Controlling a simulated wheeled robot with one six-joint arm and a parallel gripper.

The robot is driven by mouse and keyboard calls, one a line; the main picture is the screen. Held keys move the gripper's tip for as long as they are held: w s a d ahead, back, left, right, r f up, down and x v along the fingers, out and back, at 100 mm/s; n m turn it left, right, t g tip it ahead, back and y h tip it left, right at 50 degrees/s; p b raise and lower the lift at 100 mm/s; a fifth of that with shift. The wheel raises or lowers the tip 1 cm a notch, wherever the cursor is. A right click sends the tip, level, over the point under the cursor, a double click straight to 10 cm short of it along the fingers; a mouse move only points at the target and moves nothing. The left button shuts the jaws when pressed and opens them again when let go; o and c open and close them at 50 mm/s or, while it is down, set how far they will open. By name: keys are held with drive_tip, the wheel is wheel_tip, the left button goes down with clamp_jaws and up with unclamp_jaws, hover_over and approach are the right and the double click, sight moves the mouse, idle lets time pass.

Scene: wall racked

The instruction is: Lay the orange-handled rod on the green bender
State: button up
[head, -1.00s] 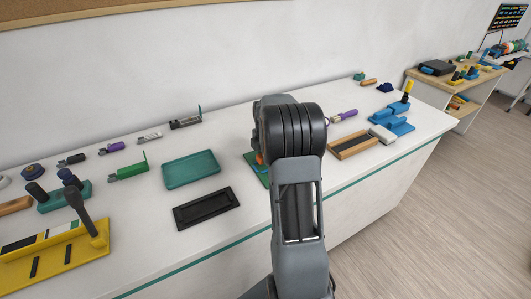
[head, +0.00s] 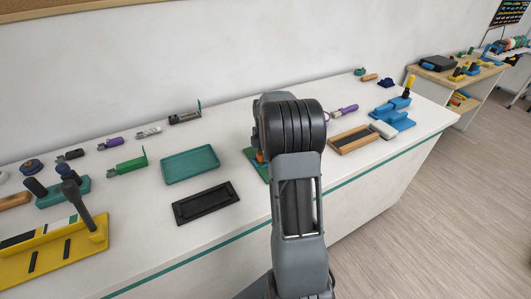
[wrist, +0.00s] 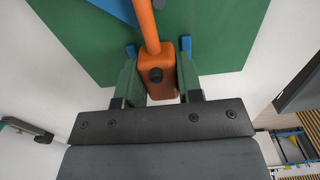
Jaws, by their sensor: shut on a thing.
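In the wrist view my gripper (wrist: 159,50) has a green finger on each side of an orange block (wrist: 156,92) and is shut on it. The block has a dark round knob, and an orange bar (wrist: 149,28) runs from it towards the top edge. I cannot tell whether this is the rod's handle or part of the bender. Behind it lies a flat green plate (wrist: 90,45), apparently the green bender, with a blue piece (wrist: 115,10) on it. In the head view my arm hides the gripper and most of the green plate (head: 250,156); a little orange shows beside the arm.
A teal tray (head: 190,177) and a black tray (head: 206,213) lie left of the green plate. A yellow fixture (head: 85,250) with a dark lever stands at the front left. A wooden tray (head: 340,146) and a blue fixture (head: 398,121) are to the right. Several small tools lie near the wall.

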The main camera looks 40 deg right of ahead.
drive_tip(key=shift+f+b, duration=0.4)
drive_tip(key=shift+f, duration=0.25)
drive_tip(key=o, duration=1)
drive_tip(key=shift+r, duration=0.1)
wheel_tip(320, 180, up, 14)
drive_tip(key=shift+f, duration=0.15)
idle(0.3)
